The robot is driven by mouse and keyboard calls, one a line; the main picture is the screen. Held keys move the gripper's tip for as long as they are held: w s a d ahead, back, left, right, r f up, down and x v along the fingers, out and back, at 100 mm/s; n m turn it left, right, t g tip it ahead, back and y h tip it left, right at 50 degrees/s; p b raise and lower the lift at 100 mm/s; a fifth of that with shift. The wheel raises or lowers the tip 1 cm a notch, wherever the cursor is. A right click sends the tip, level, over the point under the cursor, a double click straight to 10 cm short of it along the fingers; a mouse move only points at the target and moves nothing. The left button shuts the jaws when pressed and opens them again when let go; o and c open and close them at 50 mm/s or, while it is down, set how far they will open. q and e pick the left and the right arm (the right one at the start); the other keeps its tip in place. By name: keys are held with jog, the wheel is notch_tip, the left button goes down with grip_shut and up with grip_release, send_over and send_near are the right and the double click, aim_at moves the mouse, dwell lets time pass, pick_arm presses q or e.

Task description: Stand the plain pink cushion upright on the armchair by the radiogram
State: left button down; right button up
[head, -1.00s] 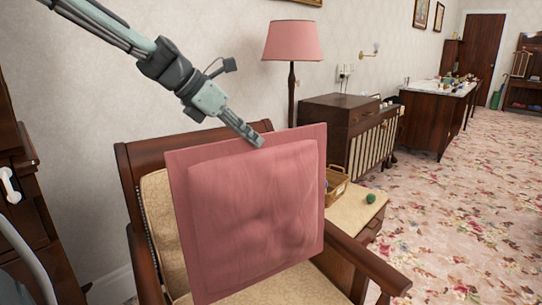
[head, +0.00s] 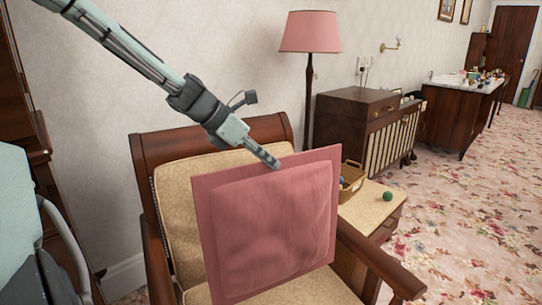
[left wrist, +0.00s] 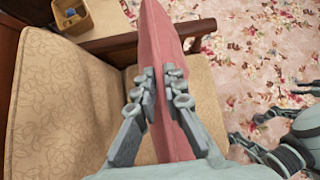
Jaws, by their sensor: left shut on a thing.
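The plain pink cushion (head: 268,230) is upright over the seat of the wooden armchair (head: 166,152), in front of its pale patterned backrest (head: 178,200). My left gripper (head: 274,163) is shut on the cushion's top edge. In the left wrist view the two fingers (left wrist: 166,98) pinch the cushion (left wrist: 160,45) from both sides, and a gap shows between it and the backrest (left wrist: 50,95). Whether its lower edge touches the seat (left wrist: 190,85) is hard to tell. The radiogram (head: 365,130) stands behind the chair to the right. My right gripper does not show clearly in the head view.
A small table (head: 372,208) beside the chair holds a basket (head: 352,180) and a green ball (head: 388,196). A pink-shaded lamp (head: 310,32) stands behind. The armrest (head: 375,260) lies right of the cushion. Floral carpet (head: 460,220) is clear at right.

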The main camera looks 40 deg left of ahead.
pick_arm(q)
jog(key=w+a+f+b, duration=0.2)
jog(key=w+a+f, duration=0.1)
jog(key=a+f, duration=0.6)
jog(key=shift+w+a+f+h, duration=0.25)
jog(key=shift+w+f+h, duration=0.1)
jog(key=shift+f, duration=0.35)
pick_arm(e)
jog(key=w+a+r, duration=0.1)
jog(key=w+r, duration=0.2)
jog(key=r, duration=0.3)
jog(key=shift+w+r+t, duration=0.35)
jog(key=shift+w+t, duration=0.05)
pick_arm(q)
jog(key=shift+a, duration=0.1)
jog(key=a+b, duration=0.1)
jog(key=w+a+b, duration=0.1)
jog(key=a, duration=0.1)
jog(key=a+b, duration=0.1)
jog(key=shift+w+a+f+b, duration=0.3)
jog(key=shift+w+f, duration=0.1)
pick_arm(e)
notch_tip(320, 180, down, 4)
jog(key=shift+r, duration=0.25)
